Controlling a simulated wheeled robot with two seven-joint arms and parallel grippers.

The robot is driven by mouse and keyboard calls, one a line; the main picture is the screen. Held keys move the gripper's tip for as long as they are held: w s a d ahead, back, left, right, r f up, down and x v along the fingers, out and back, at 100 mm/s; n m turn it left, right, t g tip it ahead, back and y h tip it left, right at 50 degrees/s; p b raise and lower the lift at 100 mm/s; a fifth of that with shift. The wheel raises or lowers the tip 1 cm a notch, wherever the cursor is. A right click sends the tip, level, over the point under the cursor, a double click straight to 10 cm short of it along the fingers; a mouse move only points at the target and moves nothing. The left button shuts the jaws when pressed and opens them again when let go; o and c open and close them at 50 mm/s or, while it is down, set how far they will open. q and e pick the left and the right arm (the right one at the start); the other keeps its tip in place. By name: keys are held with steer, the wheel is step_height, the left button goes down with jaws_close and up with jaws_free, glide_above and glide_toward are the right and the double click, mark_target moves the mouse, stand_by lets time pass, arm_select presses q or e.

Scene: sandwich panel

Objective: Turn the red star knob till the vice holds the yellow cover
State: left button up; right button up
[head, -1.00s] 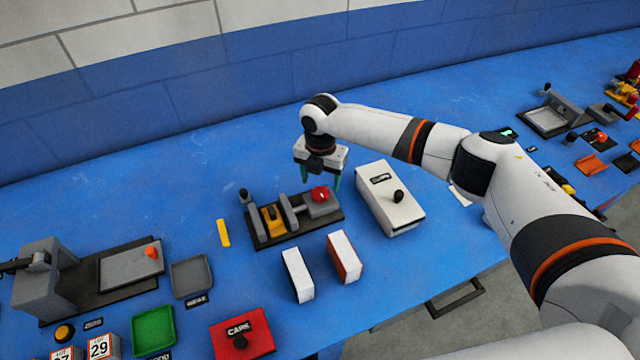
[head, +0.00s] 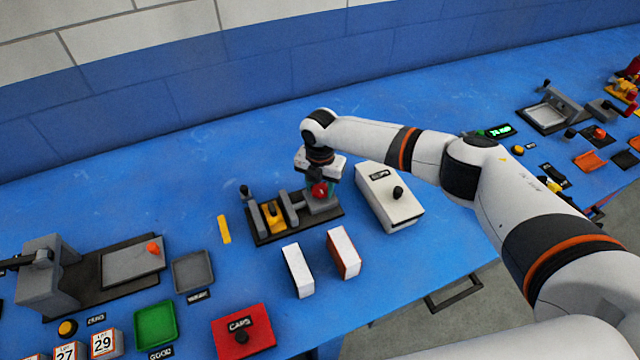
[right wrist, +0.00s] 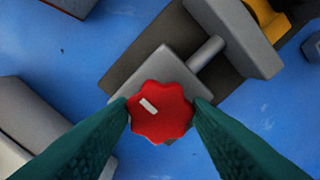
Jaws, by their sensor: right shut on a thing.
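The red star knob (head: 319,190) is at the right end of the grey vice (head: 289,207) on its dark base. In the right wrist view the knob (right wrist: 160,112) has a white mark pointing to the upper left. My right gripper (right wrist: 162,110) is shut on the knob, one green finger at each side; it also shows in the head view (head: 324,184). The yellow cover (head: 272,214) sits between the vice's grey jaws, and its edge shows in the right wrist view (right wrist: 270,22). Whether the jaws touch it I cannot tell. My left gripper is not in view.
A white box with a black knob (head: 392,198) stands close to the right of the vice. Two small white blocks (head: 298,270) (head: 343,252) stand in front. A yellow strip (head: 224,229) lies to the left. The blue table behind the vice is clear.

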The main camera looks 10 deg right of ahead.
steer(key=shift+m, duration=0.3)
steer(key=m+p, duration=0.1)
steer(key=m, duration=0.4)
steer(key=m+p, duration=0.2)
steer(key=m, duration=0.4)
steer(key=shift+r+m+p, duration=0.1)
steer(key=shift+m+p, duration=0.2)
steer(key=shift+p, duration=0.1)
steer(key=m+p, duration=0.2)
steer(key=m, duration=0.4)
steer(key=m+p, duration=0.2)
steer(key=m, duration=0.3)
steer(key=shift+m, duration=0.4)
steer(key=o, duration=1)
